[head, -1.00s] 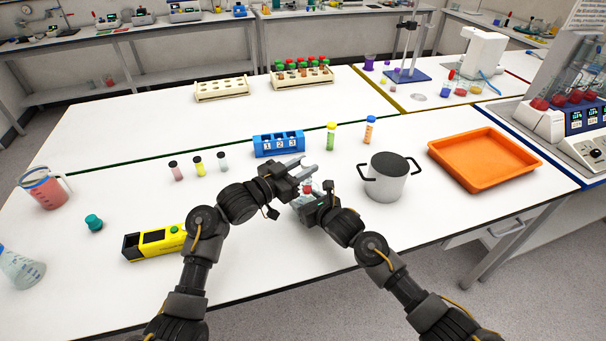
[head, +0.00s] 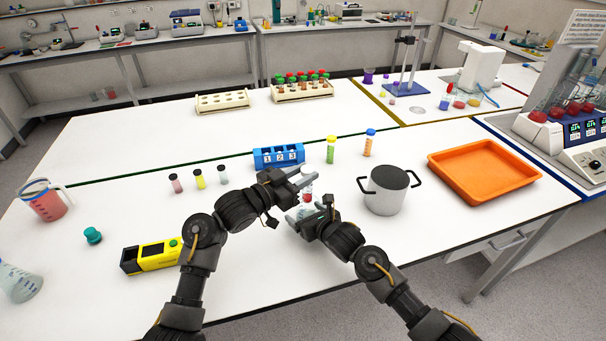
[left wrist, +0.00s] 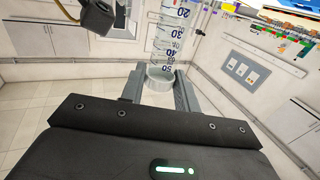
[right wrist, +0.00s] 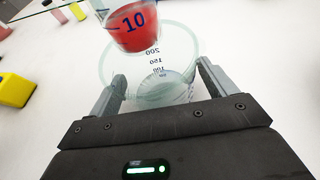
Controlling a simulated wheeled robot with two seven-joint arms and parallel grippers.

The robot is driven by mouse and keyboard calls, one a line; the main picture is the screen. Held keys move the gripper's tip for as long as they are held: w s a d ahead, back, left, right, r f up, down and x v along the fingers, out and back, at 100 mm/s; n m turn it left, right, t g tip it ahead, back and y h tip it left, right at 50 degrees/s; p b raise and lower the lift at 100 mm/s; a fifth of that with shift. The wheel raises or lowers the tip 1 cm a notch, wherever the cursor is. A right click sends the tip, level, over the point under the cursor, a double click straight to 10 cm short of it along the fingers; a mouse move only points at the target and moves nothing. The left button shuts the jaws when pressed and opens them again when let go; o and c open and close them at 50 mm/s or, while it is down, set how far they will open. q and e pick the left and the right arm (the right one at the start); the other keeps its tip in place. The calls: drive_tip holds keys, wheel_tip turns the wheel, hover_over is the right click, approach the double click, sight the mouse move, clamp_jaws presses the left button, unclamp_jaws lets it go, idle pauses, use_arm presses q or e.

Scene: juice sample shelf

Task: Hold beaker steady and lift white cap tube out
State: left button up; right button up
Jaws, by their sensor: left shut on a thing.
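My left gripper (left wrist: 160,90) is shut on a clear graduated tube (left wrist: 162,45) and holds it upright. The tube has red liquid in its lower part, which shows in the head view (head: 307,197) and, marked 10, in the right wrist view (right wrist: 136,22).
A grey pot (head: 386,196) stands close right of my right gripper. A yellow device (head: 150,256) lies left. An orange tray (head: 483,170) is at right.

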drive_tip(key=v, duration=1.2)
idle(0.3)
